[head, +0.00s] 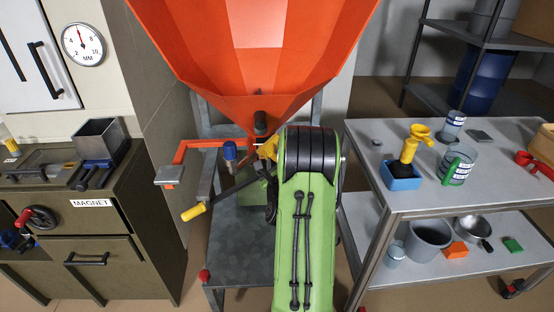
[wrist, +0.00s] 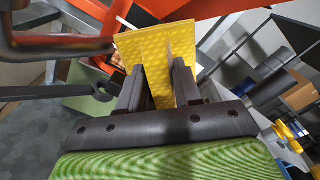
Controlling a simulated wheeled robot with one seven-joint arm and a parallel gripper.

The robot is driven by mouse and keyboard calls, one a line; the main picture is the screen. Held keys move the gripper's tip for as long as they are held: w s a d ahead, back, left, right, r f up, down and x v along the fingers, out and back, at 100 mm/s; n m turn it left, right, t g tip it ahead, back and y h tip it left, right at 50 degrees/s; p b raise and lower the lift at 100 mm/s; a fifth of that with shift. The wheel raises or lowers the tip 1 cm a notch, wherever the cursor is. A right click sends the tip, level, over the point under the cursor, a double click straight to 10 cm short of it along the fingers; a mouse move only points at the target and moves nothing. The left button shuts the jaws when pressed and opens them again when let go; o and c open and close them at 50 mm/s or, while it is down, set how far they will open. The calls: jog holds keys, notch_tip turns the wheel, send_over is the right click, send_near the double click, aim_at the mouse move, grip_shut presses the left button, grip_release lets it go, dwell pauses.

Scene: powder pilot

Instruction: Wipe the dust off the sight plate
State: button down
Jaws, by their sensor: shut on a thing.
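My gripper (wrist: 158,75) is shut on a yellow dimpled cloth (wrist: 185,42), which spreads out beyond the fingertips in the wrist view. In the head view a bit of the yellow cloth (head: 268,148) shows just left of my green arm, below the orange hopper's outlet. The arm hides the fingers there. I cannot pick out the sight plate or any dust for certain; the area behind the cloth and arm is hidden. A green panel (wrist: 92,108) shows left of the fingers in the wrist view.
The orange hopper (head: 255,60) hangs above a grey stand (head: 235,245). An orange bracket (head: 190,150) and a yellow-handled lever (head: 194,212) stick out left. A dark cabinet (head: 95,240) stands left. A grey bench (head: 400,200) with a blue tub (head: 402,178) and measuring cups stands right.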

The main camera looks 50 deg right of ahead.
jog(key=shift+w+d+p, duration=0.35)
jog(key=shift+d+p, duration=0.05)
jog(key=shift+p, duration=0.3)
